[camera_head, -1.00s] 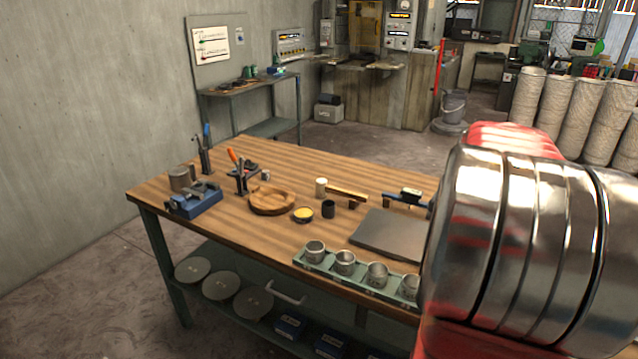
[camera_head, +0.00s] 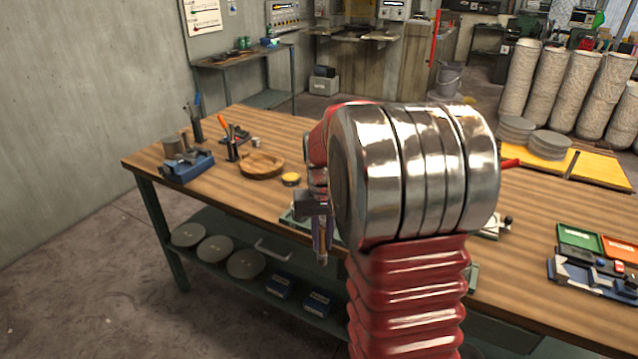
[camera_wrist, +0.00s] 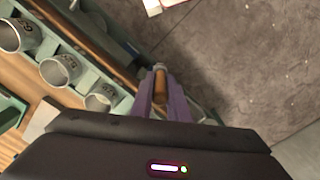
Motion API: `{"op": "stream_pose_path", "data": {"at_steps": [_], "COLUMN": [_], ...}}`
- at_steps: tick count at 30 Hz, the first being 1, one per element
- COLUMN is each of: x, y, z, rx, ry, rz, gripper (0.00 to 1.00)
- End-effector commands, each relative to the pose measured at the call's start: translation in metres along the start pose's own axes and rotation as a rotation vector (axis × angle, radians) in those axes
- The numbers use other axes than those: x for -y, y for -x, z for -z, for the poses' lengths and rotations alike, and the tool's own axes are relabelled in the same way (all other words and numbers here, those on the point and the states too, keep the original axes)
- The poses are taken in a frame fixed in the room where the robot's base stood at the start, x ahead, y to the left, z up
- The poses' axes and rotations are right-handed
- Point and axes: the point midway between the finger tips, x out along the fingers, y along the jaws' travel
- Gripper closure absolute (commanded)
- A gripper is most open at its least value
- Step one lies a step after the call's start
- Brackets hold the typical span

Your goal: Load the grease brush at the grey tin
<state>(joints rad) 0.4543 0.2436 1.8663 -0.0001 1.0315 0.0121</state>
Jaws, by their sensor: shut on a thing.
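My gripper (camera_head: 322,257) hangs just beyond the table's front edge in the head view. In the wrist view its purple fingers (camera_wrist: 162,100) are shut on a brown, rounded handle-like piece (camera_wrist: 160,86), probably the grease brush; no bristles can be made out. A small round tin with yellow contents (camera_head: 291,179) stands on the table, left of and behind my gripper. A grey cylindrical tin (camera_head: 173,145) stands at the table's far left, behind a blue vise. I cannot tell which of these is the grey tin. My gripper is apart from both.
Metal cups (camera_wrist: 60,70) stand in a green rack along the table edge. A wooden bowl (camera_head: 262,165) and the blue vise (camera_head: 188,166) are at the left. Green and orange trays (camera_head: 580,238) lie at the right. My arm hides the table's middle. Floor is clear in front.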

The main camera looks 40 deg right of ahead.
Motion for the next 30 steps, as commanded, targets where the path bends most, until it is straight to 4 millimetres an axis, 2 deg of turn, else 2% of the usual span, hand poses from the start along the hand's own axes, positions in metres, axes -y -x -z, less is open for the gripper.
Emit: {"op": "stream_pose_path", "data": {"at_steps": [1, 9, 12, 15, 19, 30], "x": [0.019, 0.113, 0.143, 0.165, 0.177, 0.178], "y": [-0.006, -0.036, -0.046, -0.053, -0.057, -0.057], "z": [0.004, 0.018, 0.021, 0.021, 0.021, 0.021], "rx": [0.002, 0.004, 0.002, 0.001, 0.000, 0.000], "ry": [0.048, 0.298, 0.376, 0.431, 0.464, 0.467], "rz": [0.000, 0.000, 0.000, 0.000, 0.000, 0.000], "gripper": [1.00, 1.00, 1.00, 1.00, 1.00, 1.00]}}
